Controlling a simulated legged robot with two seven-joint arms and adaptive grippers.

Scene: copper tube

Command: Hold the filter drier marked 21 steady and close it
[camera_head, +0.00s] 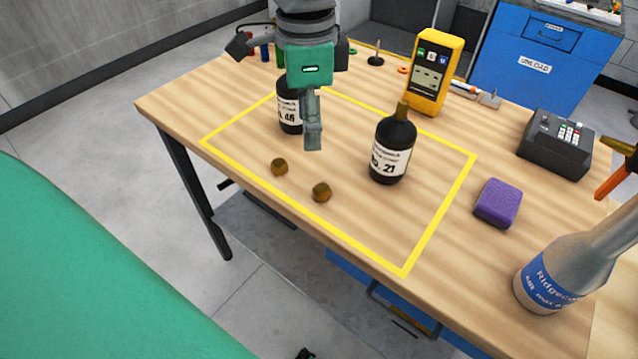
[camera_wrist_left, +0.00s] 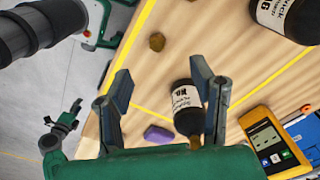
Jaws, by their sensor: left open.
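The filter drier marked 21 (camera_head: 391,150) is a dark bottle with a white label and a brass-coloured neck, standing upright in the yellow outline. It also shows in the left wrist view (camera_wrist_left: 187,98), between my finger lines but farther off. Two brass-brown caps (camera_head: 279,167) (camera_head: 321,192) lie on the table to its left; one shows in the left wrist view (camera_wrist_left: 157,41). My left gripper (camera_head: 313,134) is open and empty, above the table left of drier 21; its two fingers (camera_wrist_left: 165,85) stand apart in the wrist view. My right gripper is not seen.
A second dark bottle marked 46 (camera_head: 289,110) stands behind my left gripper, partly hidden. The table (camera_head: 240,166) is clear at the outline's front.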

